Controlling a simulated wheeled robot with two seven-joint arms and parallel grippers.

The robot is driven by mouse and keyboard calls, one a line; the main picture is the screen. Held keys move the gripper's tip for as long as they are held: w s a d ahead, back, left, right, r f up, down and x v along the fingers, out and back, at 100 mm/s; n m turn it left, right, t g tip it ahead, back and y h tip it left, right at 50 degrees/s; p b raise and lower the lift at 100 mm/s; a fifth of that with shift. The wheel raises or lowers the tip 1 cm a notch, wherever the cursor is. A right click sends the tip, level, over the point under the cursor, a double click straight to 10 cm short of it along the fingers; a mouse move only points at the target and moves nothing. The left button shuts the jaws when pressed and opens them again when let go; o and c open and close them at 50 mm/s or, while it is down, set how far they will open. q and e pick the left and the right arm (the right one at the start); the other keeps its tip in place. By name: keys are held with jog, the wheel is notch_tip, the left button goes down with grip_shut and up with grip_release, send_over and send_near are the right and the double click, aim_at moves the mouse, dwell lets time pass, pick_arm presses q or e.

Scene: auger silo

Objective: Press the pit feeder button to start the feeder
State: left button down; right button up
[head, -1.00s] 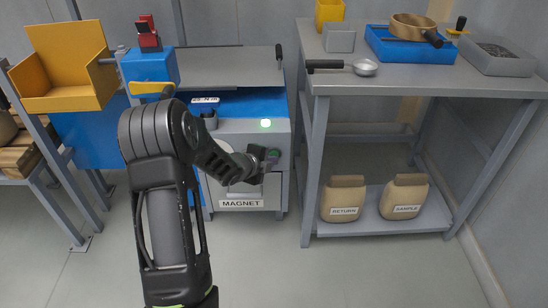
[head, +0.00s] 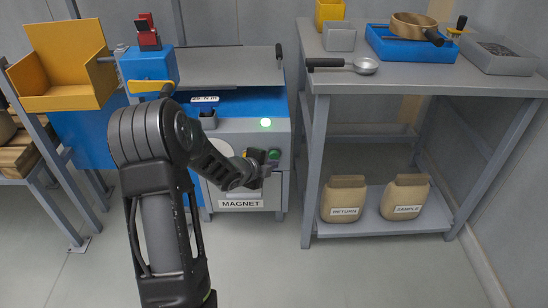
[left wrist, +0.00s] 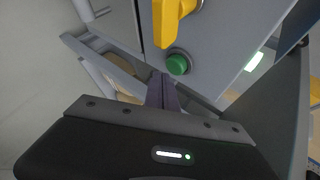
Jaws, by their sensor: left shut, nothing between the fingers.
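The green round button (head: 274,154) is on the front of the grey cabinet (head: 230,127), under a lit green lamp (head: 266,122). In the left wrist view the green button (left wrist: 177,64) is just beyond my fingertips, beside a yellow handle (left wrist: 168,22). My left gripper (head: 264,167) is in front of the cabinet, just below and left of the button. Its fingers (left wrist: 162,90) are shut and empty, and appear apart from the button. The lamp also glows in the left wrist view (left wrist: 254,61). My right gripper is out of view.
A drawer labelled MAGNET (head: 241,203) is below the button. A grey table (head: 420,80) to the right carries a scoop (head: 343,66) and a blue tray (head: 405,50). A yellow hopper (head: 62,65) is at the left. The floor in front is clear.

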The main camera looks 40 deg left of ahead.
pick_arm(q)
jog(key=shift+s, duration=0.1)
jog(key=s+d+b, duration=0.1)
jog(key=s, duration=0.1)
jog(key=s+d+b, duration=0.1)
jog(key=s+d, duration=0.1)
dwell(0.3)
jog(key=shift+b, duration=0.35)
